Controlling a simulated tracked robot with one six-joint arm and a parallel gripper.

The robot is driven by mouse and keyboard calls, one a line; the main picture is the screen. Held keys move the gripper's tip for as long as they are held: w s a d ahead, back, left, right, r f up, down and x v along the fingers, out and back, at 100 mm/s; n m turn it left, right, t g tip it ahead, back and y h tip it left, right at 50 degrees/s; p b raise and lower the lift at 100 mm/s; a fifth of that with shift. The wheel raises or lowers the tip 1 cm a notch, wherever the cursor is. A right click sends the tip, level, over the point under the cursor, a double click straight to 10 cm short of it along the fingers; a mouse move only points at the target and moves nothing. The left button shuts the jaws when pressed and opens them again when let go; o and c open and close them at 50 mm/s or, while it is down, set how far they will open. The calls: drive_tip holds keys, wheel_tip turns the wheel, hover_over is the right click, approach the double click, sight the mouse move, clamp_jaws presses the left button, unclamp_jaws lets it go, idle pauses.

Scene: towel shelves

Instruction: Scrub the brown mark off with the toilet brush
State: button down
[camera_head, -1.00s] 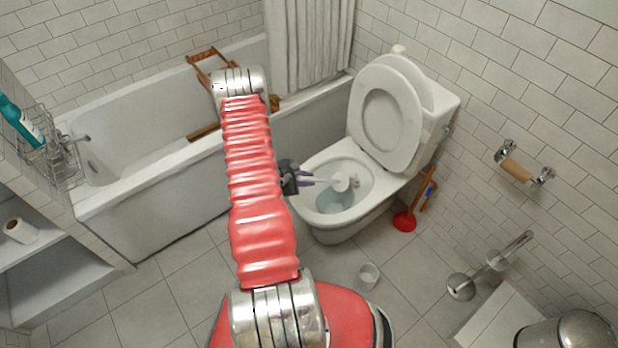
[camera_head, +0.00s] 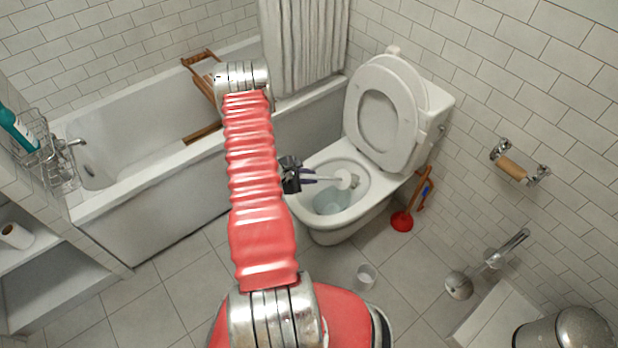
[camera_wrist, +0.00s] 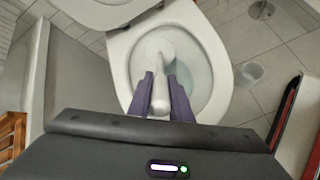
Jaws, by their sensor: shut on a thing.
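The white toilet brush (camera_head: 344,180) is held nearly level, its round head over the inside of the toilet bowl (camera_head: 312,224). My gripper (camera_head: 310,178) is shut on its handle at the left side of the bowl. In the wrist view, the purple fingers of my gripper (camera_wrist: 163,94) clasp the white handle, and the brush head (camera_wrist: 157,48) lies ahead of them inside the bowl. I cannot tell whether the head touches the bowl wall. I cannot clearly make out a brown mark; the brush may hide it. The seat and lid (camera_head: 378,122) are raised.
A red plunger (camera_head: 402,221) stands right of the toilet. A small white cup (camera_head: 364,277) is on the floor in front. The bathtub (camera_head: 150,215) is at the left. A chrome holder (camera_head: 459,285) and a bin (camera_head: 565,330) are at the right.

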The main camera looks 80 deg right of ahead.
drive_tip(key=shift+f, duration=0.1)
drive_tip(key=shift+w+a+f, duration=0.3)
drive_tip(key=shift+a+f, duration=0.05)
drive_tip(key=shift+f, duration=0.2)
drive_tip(key=shift+w+a+f, duration=0.25)
drive_tip(key=shift+a+f, duration=0.05)
drive_tip(key=shift+f, duration=0.2)
drive_tip(key=shift+s+d+r, duration=0.1)
drive_tip(key=shift+d+r, duration=1)
drive_tip(key=shift+r, duration=0.05)
drive_tip(key=shift+f, duration=0.1)
drive_tip(key=shift+w+a+f, duration=0.3)
drive_tip(key=shift+a+f, duration=0.05)
drive_tip(key=shift+f, duration=0.2)
drive_tip(key=shift+w+a+f, duration=0.25)
drive_tip(key=shift+a+f, duration=0.05)
drive_tip(key=shift+f, duration=0.2)
